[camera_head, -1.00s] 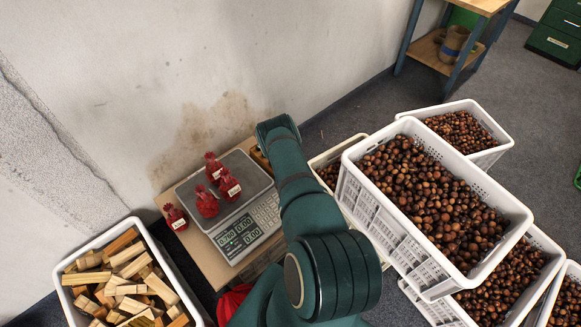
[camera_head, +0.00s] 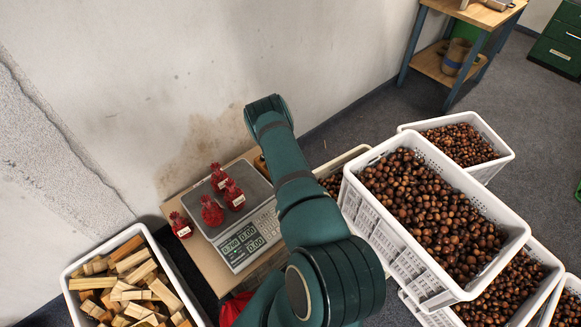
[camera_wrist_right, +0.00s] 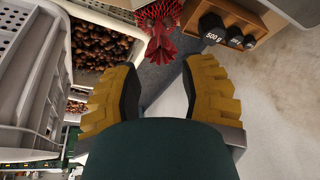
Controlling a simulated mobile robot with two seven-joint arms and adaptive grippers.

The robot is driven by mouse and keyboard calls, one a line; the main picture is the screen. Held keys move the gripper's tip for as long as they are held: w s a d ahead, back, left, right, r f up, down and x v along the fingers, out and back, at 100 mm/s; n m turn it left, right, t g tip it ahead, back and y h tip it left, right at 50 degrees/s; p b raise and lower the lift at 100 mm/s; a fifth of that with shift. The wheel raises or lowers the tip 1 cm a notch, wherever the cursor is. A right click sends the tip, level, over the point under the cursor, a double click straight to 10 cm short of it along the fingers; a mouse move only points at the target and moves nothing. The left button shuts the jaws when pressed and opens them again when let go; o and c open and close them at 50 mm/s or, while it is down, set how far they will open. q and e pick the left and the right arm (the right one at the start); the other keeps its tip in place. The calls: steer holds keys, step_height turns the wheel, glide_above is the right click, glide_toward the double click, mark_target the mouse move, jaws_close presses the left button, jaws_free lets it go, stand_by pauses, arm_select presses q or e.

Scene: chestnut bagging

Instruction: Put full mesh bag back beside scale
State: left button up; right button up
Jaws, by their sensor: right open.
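Three red mesh bags (camera_head: 212,212) with white labels stand on the plate of the scale (camera_head: 265,226). A fourth red mesh bag (camera_head: 181,226) stands on the board at the scale's left side. In the right wrist view, my right gripper (camera_wrist_right: 160,78) is open, with its yellow fingers apart and nothing between them. Red ruffled mesh (camera_wrist_right: 160,35) shows beyond the fingertips in that view; I cannot tell which bag it belongs to. In the head view, my right arm stands in front of the scale's right side and its fingers are hidden. My left gripper is not in view.
A white crate of wood pieces (camera_head: 71,294) stands at lower left. White crates of chestnuts (camera_head: 436,277) are stacked on the right. Red material (camera_head: 232,309) shows partly behind my arm. A box of dark weights (camera_wrist_right: 222,30) is near the fingertips. The wall stands close behind the scale.

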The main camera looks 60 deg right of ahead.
steer(key=shift+v, duration=1.45)
steer(key=w+a+r+n+t+y, duration=0.1)
steer(key=a+r+n+y, duration=0.2)
steer(key=a, duration=1.2)
steer(key=w+a+r+n+y, duration=0.1)
steer(key=a+r+n+y, duration=0.2)
steer(key=a, duration=1.2)
steer(key=s+a+r+n+y, duration=0.1)
steer(key=s+a+r+n, duration=0.2)
steer(key=a+r, duration=0.3)
steer(key=s+a+r+n+y, duration=0.1)
steer(key=s+a+r+n, duration=0.3)
steer(key=a, duration=1)
step_height(320, 180, up, 2)
steer(key=s, duration=0.2)
steer(key=shift+s+a+g, duration=0.2)
steer(key=shift+s+g, duration=0.1)
steer(key=shift+d+r, duration=0.1)
